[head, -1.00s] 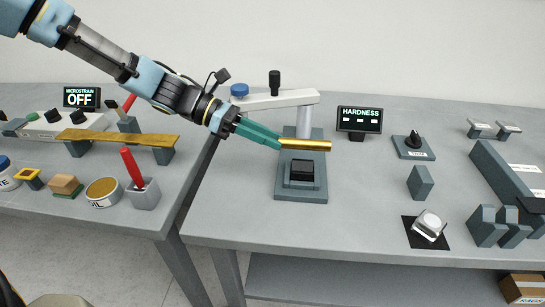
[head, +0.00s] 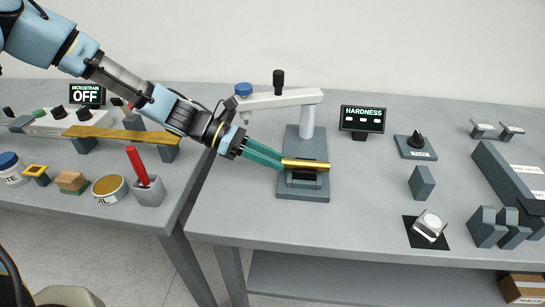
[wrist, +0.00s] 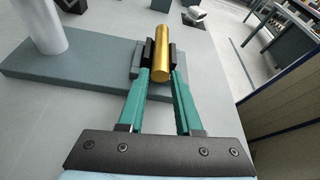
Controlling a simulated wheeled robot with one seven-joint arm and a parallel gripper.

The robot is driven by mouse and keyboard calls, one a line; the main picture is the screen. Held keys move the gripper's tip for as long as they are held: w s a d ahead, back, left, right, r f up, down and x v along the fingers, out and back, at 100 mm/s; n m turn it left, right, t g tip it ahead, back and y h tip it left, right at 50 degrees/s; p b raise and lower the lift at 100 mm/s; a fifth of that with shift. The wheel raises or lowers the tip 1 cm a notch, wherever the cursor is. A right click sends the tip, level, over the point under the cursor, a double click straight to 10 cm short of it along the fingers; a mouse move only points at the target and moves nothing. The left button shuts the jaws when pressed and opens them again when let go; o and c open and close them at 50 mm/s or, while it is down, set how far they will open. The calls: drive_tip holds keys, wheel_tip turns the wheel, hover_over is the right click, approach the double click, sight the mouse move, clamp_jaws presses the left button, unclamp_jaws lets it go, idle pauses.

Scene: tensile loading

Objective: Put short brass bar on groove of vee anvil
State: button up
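The short brass bar (head: 312,165) lies level over the black vee anvil (head: 305,177) on the hardness tester's grey base. It also shows in the wrist view (wrist: 162,50), pointing away from me between the fingertips. My gripper (head: 281,163) comes in from the left with its green fingers closed about the bar's left end; the fingertips also show in the wrist view (wrist: 161,73). Dark blocks flank the bar in the wrist view. The groove is hidden under the bar, so I cannot tell whether the bar touches it.
The tester's white arm (head: 280,100) and post (head: 307,122) stand just behind the bar. A hardness display (head: 362,119) is to their right. A grey block (head: 422,183) and a black mat (head: 410,222) lie farther right. The bench front is clear.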

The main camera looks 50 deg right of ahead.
drive_tip(key=o, duration=0.3)
drive_tip(key=shift+o, duration=0.2)
drive_tip(key=shift+r, duration=0.2)
drive_tip(key=shift+w+a, duration=0.15)
drive_tip(key=shift+w, duration=0.15)
drive_tip(key=b+v, duration=0.3)
drive_tip(key=v, duration=0.8)
drive_tip(key=shift+r, duration=0.2)
